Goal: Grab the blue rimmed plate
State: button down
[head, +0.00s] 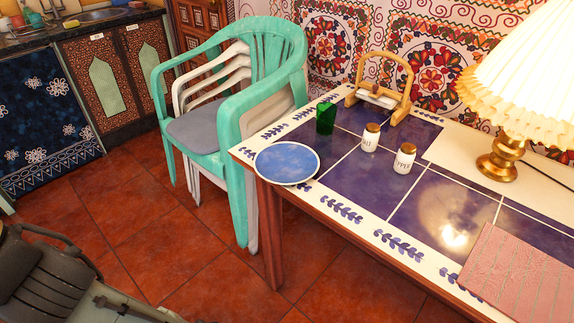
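The blue rimmed plate (287,163) lies flat on the near left corner of the tiled table (342,208). It has a blue face and a thin pale rim, and its edge reaches the table's edge. Dark and pale parts of my own arm and gripper (42,272) show at the lower left, cut off by the picture edge. They are well apart from the plate, over the floor. The fingertips cannot be made out clearly, and nothing held is visible.
A green cup (325,118) stands just behind the plate. Two shakers (370,138) (404,158), a wooden holder (383,92), a lamp (497,160) and a pink mat (520,275) are also on the table. Stacked chairs (236,130) stand close left. Floor in front is clear.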

aim_at(281, 163)
jog(key=i+l, duration=0.1)
jog(key=l, duration=0.3)
jog(key=i+l, duration=0.15)
jog(key=l, duration=0.25)
jog(key=l+u, duration=0.35)
jog(key=i+l+u, duration=0.1)
jog(key=l+u, duration=0.3)
jog(key=u, duration=0.8)
